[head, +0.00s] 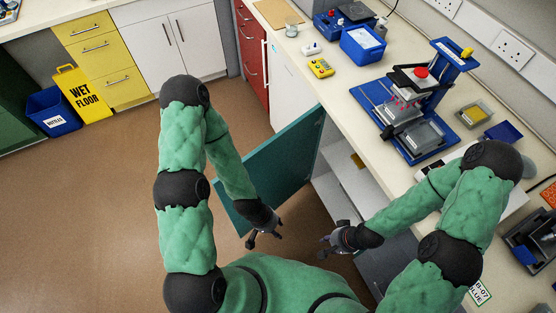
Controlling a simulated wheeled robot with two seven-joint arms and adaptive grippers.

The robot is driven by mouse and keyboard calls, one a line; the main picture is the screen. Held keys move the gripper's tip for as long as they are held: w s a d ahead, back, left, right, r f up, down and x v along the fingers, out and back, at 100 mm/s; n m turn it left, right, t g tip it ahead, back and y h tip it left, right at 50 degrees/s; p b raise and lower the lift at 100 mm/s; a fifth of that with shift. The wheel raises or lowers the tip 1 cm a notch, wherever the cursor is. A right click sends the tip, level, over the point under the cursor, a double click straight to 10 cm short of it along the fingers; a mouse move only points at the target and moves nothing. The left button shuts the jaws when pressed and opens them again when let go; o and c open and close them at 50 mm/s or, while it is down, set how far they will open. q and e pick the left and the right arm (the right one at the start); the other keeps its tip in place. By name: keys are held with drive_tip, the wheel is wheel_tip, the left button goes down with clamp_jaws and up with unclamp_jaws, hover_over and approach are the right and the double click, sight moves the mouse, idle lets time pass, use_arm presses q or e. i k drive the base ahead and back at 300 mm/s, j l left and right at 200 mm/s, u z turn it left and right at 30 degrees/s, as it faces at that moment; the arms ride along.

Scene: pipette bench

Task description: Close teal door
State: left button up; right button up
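The teal door (284,160) stands swung wide open from the cabinet under the right-hand bench, sticking out into the floor space. Its hinge side is at the upper right, next to a white front. The open cabinet (342,188) shows pale shelves inside. My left gripper (264,240) is just in front of the door's lower near part, with fingers apart and nothing in them; I cannot tell whether it touches the door. My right gripper (327,246) is in front of the cabinet opening, fingers apart and empty. My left forearm hides part of the door.
The bench top (355,100) carries a blue pipetting rig (415,100), a blue box (362,45) and a yellow device (320,68). Red drawers (252,55) lie beyond the door. A wet floor sign (82,92) and blue bin (52,111) stand far left. The brown floor left is clear.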

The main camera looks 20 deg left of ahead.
sight(279, 167)
drive_tip(key=k+z, duration=0.35)
drive_tip(key=k+l+z, duration=0.15)
drive_tip(key=z, duration=0.2)
drive_tip(key=j+z, duration=0.25)
drive_tip(key=j, duration=0.15)
drive_tip(key=k+j+z, duration=0.25)
drive_tip(key=j, duration=0.15)
drive_tip(key=j+z, duration=0.2)
drive_tip(key=j, duration=0.2)
drive_tip(key=k+j+z, duration=0.25)
drive_tip(key=k+j, duration=0.15)
drive_tip(key=j, duration=0.2)
drive_tip(key=k+j, duration=0.1)
drive_tip(key=j, duration=0.3)
drive_tip(key=k+j, duration=0.15)
drive_tip(key=j, duration=0.2)
drive_tip(key=k+j, duration=0.15)
drive_tip(key=j, duration=0.25)
drive_tip(key=k+j, duration=0.15)
drive_tip(key=j, duration=0.2)
drive_tip(key=k+j, duration=0.1)
drive_tip(key=j, duration=0.25)
drive_tip(key=j+u, duration=0.25)
drive_tip(key=i+j+u, duration=0.2)
drive_tip(key=j, duration=0.2)
